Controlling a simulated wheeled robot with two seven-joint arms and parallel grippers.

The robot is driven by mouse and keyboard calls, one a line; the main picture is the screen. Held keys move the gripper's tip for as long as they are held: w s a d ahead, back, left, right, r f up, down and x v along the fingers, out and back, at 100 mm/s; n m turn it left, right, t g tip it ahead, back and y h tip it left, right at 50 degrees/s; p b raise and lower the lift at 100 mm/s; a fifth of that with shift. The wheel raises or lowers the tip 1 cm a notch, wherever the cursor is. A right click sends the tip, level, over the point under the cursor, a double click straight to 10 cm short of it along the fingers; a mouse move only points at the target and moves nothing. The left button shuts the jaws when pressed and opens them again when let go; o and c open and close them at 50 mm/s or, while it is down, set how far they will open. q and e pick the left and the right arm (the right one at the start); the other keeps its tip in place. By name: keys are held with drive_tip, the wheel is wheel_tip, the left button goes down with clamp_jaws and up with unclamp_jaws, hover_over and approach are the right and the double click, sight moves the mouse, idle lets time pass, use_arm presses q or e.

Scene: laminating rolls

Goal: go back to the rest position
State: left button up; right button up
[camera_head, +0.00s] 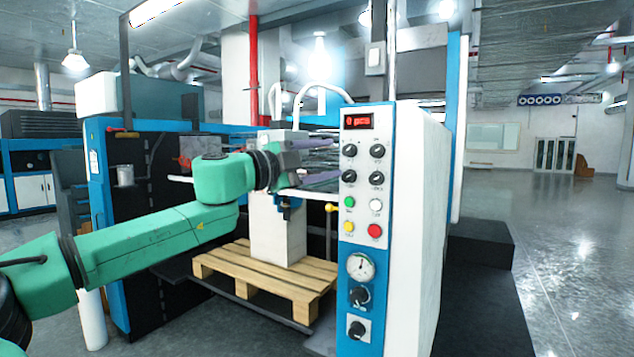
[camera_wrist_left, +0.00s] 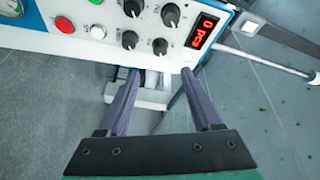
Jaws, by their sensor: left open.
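My left arm reaches in from the left in the head view. Its gripper (camera_head: 322,162) is open and empty, close to the left side of the control panel (camera_head: 368,215). In the left wrist view the two purple fingers of the left gripper (camera_wrist_left: 160,75) are spread apart with nothing between them. The panel edge, with its black knobs and red display, lies just beyond the fingertips. I cannot tell whether the fingertips touch the panel. My right gripper is in neither view.
A tall white stack (camera_head: 277,228) stands on a wooden pallet (camera_head: 262,280) below the gripper. The blue and white machine (camera_head: 425,200) stands right of the arm. A white cylinder (camera_head: 93,318) stands on the floor at the lower left. Open floor (camera_head: 565,250) lies to the right.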

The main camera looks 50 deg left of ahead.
use_arm(q)
drive_tip(key=shift+s+a+f, duration=0.1)
drive_tip(key=shift+s, duration=0.9)
